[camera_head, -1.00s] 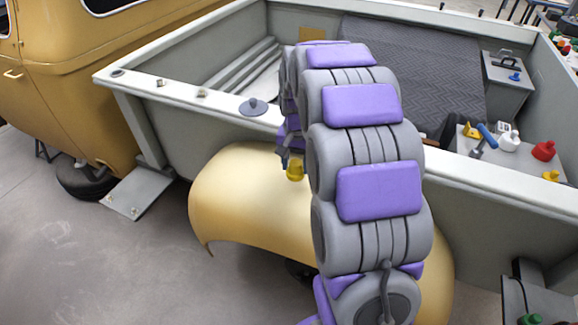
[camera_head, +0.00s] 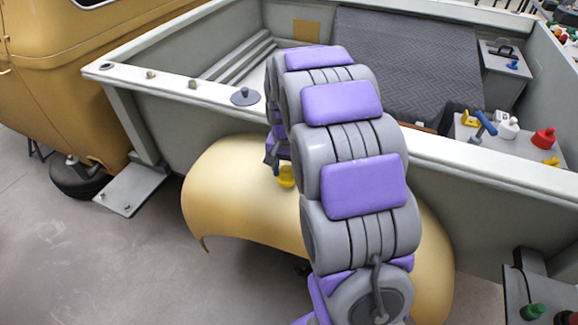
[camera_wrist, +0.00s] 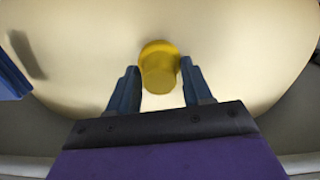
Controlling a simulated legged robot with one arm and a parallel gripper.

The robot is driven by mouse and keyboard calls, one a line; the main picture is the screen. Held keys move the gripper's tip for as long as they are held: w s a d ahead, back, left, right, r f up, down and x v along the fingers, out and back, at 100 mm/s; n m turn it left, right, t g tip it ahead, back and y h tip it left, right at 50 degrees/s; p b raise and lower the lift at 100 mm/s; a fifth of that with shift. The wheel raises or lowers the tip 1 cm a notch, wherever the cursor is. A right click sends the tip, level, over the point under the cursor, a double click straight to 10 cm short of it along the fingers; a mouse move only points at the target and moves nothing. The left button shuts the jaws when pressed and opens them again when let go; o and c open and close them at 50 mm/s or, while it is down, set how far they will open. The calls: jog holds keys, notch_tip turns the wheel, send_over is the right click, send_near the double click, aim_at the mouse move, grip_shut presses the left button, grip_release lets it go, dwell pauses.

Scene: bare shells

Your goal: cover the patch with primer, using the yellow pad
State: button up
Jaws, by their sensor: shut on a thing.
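The yellow pad (camera_wrist: 158,70) is a round-topped piece held between the two blue fingers of my gripper (camera_wrist: 160,85) in the wrist view. It also shows in the head view (camera_head: 286,178), over the cream fender (camera_head: 222,185). I cannot tell whether the pad's underside touches the fender. In the wrist view the fender (camera_wrist: 90,40) fills most of the picture. A grey elongated mark (camera_wrist: 28,55) lies on it at the upper left; I cannot tell whether it is the patch or a shadow. My arm hides the middle of the fender in the head view.
The truck bed's pale side wall (camera_head: 190,118) rises behind the fender, with a grey disc-shaped piece (camera_head: 245,96) on its rim. Bottles and tools stand on a box (camera_head: 470,136) at the right. A blue object (camera_wrist: 10,80) shows at the wrist view's left edge.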

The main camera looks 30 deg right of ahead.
jog(key=shift+a+r, duration=0.15)
jog(key=shift+a, duration=1.1)
jog(key=shift+d+f, duration=0.2)
jog(key=shift+d, duration=0.5)
jog(key=shift+d+f, duration=0.15)
jog(key=shift+d, duration=0.5)
jog(key=shift+a+f, duration=0.2)
jog(key=shift+a, duration=0.95)
jog(key=shift+d+f, duration=0.3)
jog(key=shift+d, duration=0.2)
jog(key=shift+d+f, duration=0.25)
jog(key=shift+d, duration=0.2)
jog(key=shift+a+f, duration=0.1)
jog(key=shift+a, duration=0.7)
jog(key=shift+w+d+p, duration=0.4)
jog(key=shift+w+d, duration=0.05)
jog(key=shift+d, duration=0.4)
jog(key=shift+w+d+p, duration=0.35)
jog(key=shift+w+d, duration=0.05)
jog(key=shift+d, duration=0.45)
jog(key=shift+w+d, duration=0.15)
jog(key=shift+d, duration=0.05)
jog(key=shift+w+a, duration=0.1)
jog(key=shift+a, duration=0.05)
